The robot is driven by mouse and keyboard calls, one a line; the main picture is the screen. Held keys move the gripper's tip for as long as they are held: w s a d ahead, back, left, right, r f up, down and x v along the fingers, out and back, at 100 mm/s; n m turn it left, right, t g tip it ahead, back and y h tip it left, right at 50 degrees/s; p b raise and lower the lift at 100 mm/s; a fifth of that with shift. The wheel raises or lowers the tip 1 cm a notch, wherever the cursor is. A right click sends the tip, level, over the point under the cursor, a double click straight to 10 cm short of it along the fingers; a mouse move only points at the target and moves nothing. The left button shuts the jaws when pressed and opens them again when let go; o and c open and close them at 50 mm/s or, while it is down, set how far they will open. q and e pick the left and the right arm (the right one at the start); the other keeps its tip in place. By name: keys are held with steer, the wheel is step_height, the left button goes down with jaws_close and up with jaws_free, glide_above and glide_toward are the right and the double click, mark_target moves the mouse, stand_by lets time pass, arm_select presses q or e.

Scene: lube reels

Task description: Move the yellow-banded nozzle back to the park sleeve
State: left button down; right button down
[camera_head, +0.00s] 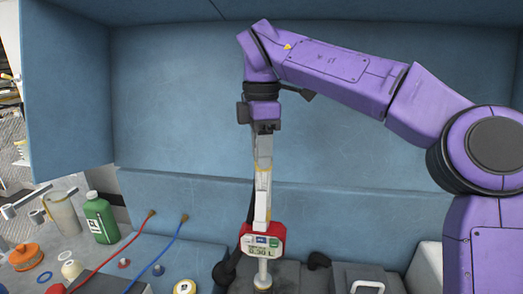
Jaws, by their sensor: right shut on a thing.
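My right gripper (262,218) points straight down in the middle of the view. It is shut on the yellow-banded nozzle (263,241), a red metering handle with a small lit display and a pale spout below it. I cannot make out the park sleeve. My left gripper is not in view.
A green bottle (101,218), a clear jug (62,213) and an orange lid (24,256) stand at the left. Red (118,247) and blue (160,258) hoses cross the bench. A black hose (227,268) lies beside the nozzle. A blue panel rises behind.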

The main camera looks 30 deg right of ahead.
steer(key=shift+f, duration=0.1)
steer(key=c, duration=0.6)
jaws_free()
steer(key=shift+s+a, duration=0.1)
